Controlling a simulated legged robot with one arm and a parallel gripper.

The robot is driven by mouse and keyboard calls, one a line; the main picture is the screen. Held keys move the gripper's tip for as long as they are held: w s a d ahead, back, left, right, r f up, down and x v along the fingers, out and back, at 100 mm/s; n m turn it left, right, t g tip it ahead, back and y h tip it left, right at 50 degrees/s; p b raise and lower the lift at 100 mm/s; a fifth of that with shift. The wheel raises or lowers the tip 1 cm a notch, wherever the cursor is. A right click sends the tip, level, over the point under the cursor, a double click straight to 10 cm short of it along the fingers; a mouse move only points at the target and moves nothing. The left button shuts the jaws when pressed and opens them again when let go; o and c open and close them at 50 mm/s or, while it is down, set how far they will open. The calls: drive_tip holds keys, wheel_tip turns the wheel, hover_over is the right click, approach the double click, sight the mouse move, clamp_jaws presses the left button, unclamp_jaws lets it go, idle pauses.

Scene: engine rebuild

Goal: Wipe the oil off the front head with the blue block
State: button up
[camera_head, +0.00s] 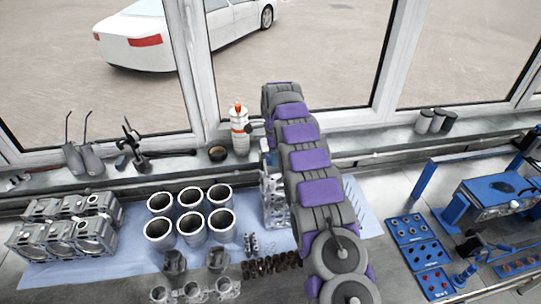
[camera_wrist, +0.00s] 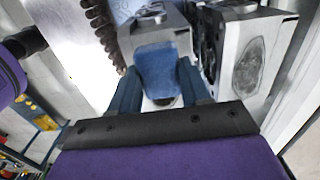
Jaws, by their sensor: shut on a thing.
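In the wrist view, my gripper (camera_wrist: 160,92) is shut on the blue block (camera_wrist: 158,70), with one dark blue finger on each side of it. A grey metal head (camera_wrist: 182,40) stands just beyond the block; I cannot tell whether they touch. To its right is another metal head with a pale flat face (camera_wrist: 236,82), which bears a dark oval oil patch (camera_wrist: 248,66). The block is apart from this patch. In the head view, the metal heads (camera_head: 274,200) show partly behind my arm, which hides my gripper there.
On the blue cloth (camera_head: 130,215) stand several cylinder liners (camera_head: 160,232), with engine castings (camera_head: 62,237) to their left. Springs (camera_head: 268,266) lie near the front. A white bottle (camera_head: 239,135) stands on the windowsill behind. Blue parts trays (camera_head: 414,243) lie at the right.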

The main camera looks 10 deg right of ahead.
drive_tip(key=shift+a+f, duration=0.1)
drive_tip(key=shift+f, duration=0.05)
drive_tip(key=shift+a+f, duration=0.2)
drive_tip(key=shift+a, duration=0.65)
drive_tip(key=shift+a+f, duration=0.15)
drive_tip(key=shift+a, duration=0.7)
drive_tip(key=shift+d+f+b, duration=0.15)
drive_tip(key=shift+d, duration=0.55)
drive_tip(key=shift+d+f+b, duration=0.15)
drive_tip(key=shift+d, duration=0.75)
drive_tip(key=shift+a, duration=0.1)
drive_tip(key=shift+d+r, duration=0.1)
drive_tip(key=shift+d, duration=0.25)
drive_tip(key=shift+d+p, duration=0.4)
drive_tip(key=shift+d, duration=2.05)
